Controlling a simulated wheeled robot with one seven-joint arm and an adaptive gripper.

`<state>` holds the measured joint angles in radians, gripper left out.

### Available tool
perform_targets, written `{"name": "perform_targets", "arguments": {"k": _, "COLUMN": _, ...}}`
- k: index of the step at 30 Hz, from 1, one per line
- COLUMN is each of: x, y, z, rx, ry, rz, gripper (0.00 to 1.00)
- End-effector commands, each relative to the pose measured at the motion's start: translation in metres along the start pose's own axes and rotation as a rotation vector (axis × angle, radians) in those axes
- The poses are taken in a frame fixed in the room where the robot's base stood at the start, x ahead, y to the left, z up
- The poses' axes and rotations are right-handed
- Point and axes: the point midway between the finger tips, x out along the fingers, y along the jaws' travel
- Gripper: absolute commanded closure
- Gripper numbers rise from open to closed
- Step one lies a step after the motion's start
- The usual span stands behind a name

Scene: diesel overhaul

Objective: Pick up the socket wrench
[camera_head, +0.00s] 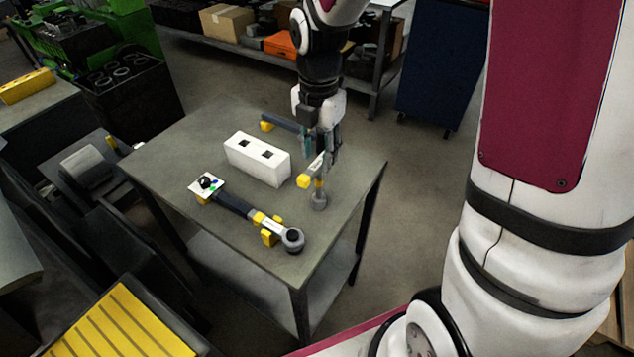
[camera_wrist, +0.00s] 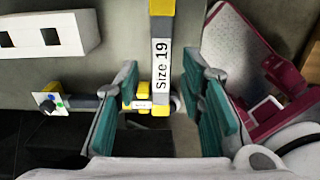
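A yellow and grey tool with a white "Size 19" label (camera_wrist: 161,62) shows between my fingers in the wrist view. In the head view its label and a yellow part show low at my gripper (camera_head: 322,150), with a round grey end (camera_head: 318,201) below. A dark handle (camera_head: 285,122) lies behind my gripper; I cannot tell whether it belongs to this tool. My gripper also shows in the wrist view (camera_wrist: 168,98), its teal pads apart with gaps beside the labelled bar. A second wrench (camera_head: 236,206) with a dark handle and grey ring end lies on yellow supports nearer the front.
A white block (camera_head: 257,160) with two square holes stands on the grey table (camera_head: 165,150), left of my gripper. A white plate with a black ball and coloured dots (camera_head: 206,185) sits at the second wrench's handle end. A shelf with boxes (camera_head: 226,22) stands behind.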

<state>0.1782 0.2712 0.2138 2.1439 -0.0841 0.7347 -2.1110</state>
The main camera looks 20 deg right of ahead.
Motion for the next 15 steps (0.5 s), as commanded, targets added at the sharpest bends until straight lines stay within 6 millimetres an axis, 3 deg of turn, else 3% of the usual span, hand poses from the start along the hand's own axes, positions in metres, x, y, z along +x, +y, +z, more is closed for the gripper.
{"name": "perform_targets", "arguments": {"k": 10, "x": 0.03, "y": -0.001, "z": 0.0, "rx": 0.002, "ry": 0.001, "rz": -0.002, "gripper": 0.64}}
{"name": "perform_targets", "arguments": {"k": 15, "x": 0.056, "y": -0.002, "z": 0.001, "rx": 0.002, "ry": 0.002, "rz": -0.004, "gripper": 0.64}}
